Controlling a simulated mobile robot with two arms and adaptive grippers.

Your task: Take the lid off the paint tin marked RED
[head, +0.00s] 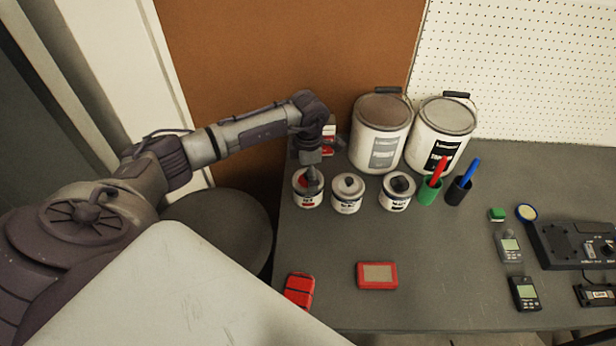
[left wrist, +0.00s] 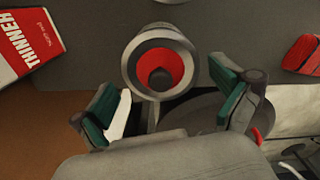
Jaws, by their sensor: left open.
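The paint tin with the red lid (head: 308,202) is the leftmost of three small white tins on the grey table. Its label is too small to read surely. In the left wrist view the tin (left wrist: 135,58) shows a red lid (left wrist: 150,58) inside a grey rim, with a dark round knob in the middle. My left gripper (head: 312,178) is over this tin and hides part of its top. In the left wrist view the left gripper (left wrist: 170,98) is open, its green-padded fingers apart on either side below the tin, with nothing gripped. My right gripper is not in view.
Two more small tins (head: 347,195) (head: 397,192) stand just right. Behind are two large buckets (head: 378,135) (head: 440,130). A red-and-white thinner container (left wrist: 28,45) is close by. Pen cups (head: 430,192) (head: 458,191) stand right. The table's front middle is mostly clear.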

